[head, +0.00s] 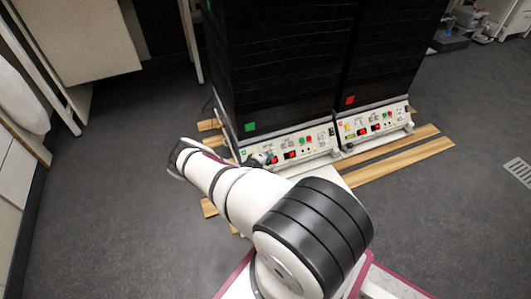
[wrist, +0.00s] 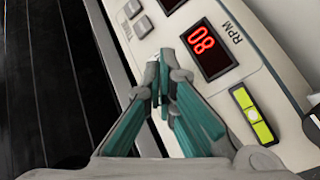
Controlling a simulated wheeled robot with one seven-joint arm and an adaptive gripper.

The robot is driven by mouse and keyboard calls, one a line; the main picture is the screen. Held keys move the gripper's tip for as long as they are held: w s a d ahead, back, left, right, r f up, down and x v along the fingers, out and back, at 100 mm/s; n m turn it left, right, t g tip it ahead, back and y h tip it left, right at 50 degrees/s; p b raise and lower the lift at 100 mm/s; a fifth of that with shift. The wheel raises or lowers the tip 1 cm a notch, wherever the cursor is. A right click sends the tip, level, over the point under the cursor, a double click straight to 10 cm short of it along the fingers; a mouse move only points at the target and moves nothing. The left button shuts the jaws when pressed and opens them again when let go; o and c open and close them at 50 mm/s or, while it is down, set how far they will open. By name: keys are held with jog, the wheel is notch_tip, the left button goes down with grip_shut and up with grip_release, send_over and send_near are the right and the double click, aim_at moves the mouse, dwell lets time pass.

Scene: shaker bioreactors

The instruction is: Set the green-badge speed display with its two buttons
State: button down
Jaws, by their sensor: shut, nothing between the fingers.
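The green badge (head: 250,127) is on the dark left-hand shaker cabinet, above its white control panel (head: 318,150). My gripper (head: 262,160) is at the left part of that panel. In the wrist view the speed display (wrist: 209,48), labelled RPM, shows red digits, an 8 and a 0, turned on their side. My gripper (wrist: 160,68) is shut and empty, its fingertips just left of the display, over or close to the panel. I cannot tell whether they touch it. The speed buttons are not clearly visible; the fingertips cover that area.
Two grey buttons (wrist: 138,17) sit beside the TIME label, near another display at the top edge. A yellow-green part (wrist: 253,115) lies right of the RPM display. The neighbouring cabinet has a red badge (head: 350,100). Wooden boards (head: 405,157) lie under the cabinets.

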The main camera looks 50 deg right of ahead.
jog(key=shift+w+f, duration=0.1)
jog(key=shift+w+d+f+b, duration=0.15)
jog(key=shift+w+f+b, duration=0.05)
jog(key=shift+b, duration=0.1)
jog(key=shift+w+d+f+b, duration=0.15)
jog(key=shift+w+f+b, duration=0.1)
jog(key=shift+b, duration=0.15)
dwell(0.9)
jog(key=shift+r+p, duration=0.2)
jog(key=shift+p, duration=0.15)
jog(key=shift+s+r+p, duration=0.2)
jog(key=shift+s+p, duration=0.05)
jog(key=shift+p, duration=0.25)
jog(key=shift+s+a+r+p, duration=0.2)
jog(key=shift+s+a+p, duration=0.1)
jog(key=shift+p, duration=0.3)
